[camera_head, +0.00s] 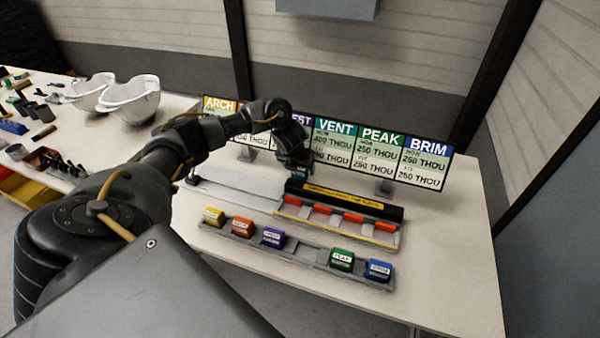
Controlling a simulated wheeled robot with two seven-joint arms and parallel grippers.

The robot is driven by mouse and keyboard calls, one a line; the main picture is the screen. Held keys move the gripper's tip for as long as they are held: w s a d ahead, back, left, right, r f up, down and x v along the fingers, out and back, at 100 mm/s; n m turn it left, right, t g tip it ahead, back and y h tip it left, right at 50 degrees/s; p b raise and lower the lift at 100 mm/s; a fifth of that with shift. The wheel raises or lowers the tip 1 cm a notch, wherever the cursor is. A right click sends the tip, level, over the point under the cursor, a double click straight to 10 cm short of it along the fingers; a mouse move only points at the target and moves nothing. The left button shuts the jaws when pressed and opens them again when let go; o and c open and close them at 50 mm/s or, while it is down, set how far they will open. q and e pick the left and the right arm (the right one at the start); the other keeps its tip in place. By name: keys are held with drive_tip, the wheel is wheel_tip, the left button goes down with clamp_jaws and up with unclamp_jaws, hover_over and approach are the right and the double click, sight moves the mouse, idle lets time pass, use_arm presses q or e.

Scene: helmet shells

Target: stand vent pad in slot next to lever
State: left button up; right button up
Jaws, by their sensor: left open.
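A small teal block, which looks like the vent pad (299,177), is at the left end of the black bar with a yellow label (345,196). My left gripper (297,168) is directly above it, open, with its fingertips at or around the block. The fingers partly hide the block, so I cannot tell whether it sits in a slot or touches them. Several red levers (322,208) line the front of the bar's grey base. My right gripper is not in view.
A grey tray (310,262) in front holds yellow, orange, purple, green and blue pads, with an empty place between purple and green. A sign board (335,150) stands behind. White helmet shells (130,98) and loose parts lie at left. The table's right side is clear.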

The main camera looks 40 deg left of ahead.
use_arm(q)
drive_tip(key=c, duration=1.2)
drive_tip(key=shift+o, duration=0.2)
